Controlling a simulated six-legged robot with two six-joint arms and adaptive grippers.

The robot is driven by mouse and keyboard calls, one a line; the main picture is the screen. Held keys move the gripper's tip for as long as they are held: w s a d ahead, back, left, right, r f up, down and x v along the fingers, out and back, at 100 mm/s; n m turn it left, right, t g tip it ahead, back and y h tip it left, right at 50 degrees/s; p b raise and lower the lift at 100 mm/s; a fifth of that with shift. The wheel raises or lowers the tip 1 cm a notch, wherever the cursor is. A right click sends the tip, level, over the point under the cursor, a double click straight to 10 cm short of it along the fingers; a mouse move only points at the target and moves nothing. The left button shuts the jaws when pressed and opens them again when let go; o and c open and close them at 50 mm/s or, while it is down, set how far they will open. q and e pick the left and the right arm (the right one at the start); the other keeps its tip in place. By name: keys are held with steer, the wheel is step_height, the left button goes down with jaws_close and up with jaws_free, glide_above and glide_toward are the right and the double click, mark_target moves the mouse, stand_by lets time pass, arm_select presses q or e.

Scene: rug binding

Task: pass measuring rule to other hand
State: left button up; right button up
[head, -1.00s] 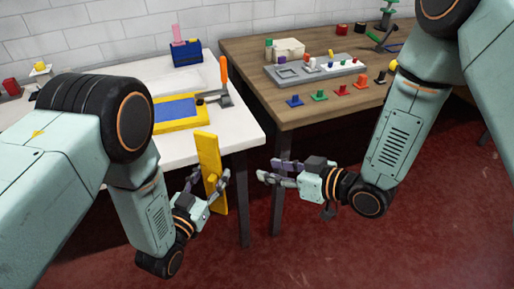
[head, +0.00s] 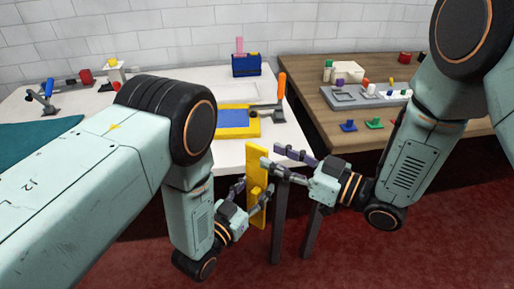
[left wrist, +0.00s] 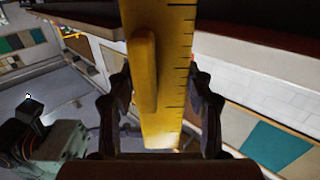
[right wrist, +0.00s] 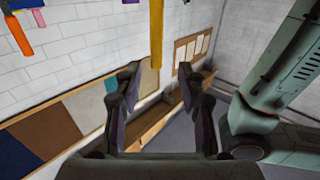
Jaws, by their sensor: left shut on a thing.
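The yellow measuring rule (head: 256,163) stands nearly upright above the floor, in front of the white table. My left gripper (head: 254,189) is shut on its lower part. In the left wrist view the rule (left wrist: 172,70), with tick marks along its edge and a raised yellow grip (left wrist: 144,70), runs between the fingers. My right gripper (head: 271,157) is open, its fingertips close to the right of the rule's upper part. In the right wrist view a yellow strip of the rule (right wrist: 156,35) shows between and beyond the open fingers; I cannot tell whether they touch it.
The white table (head: 190,150) behind holds a yellow-and-blue tray (head: 236,119), an orange-handled tool (head: 281,88) and a blue box (head: 246,66). The wooden table (head: 320,108) at right carries a grey board (head: 370,95) and small coloured pieces.

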mark_target(267, 153)
steer(key=x, duration=0.6)
steer(key=shift+c, duration=0.3)
jaws_close()
arm_select(q)
steer(key=o, duration=1.4)
steer(key=shift+c, duration=0.2)
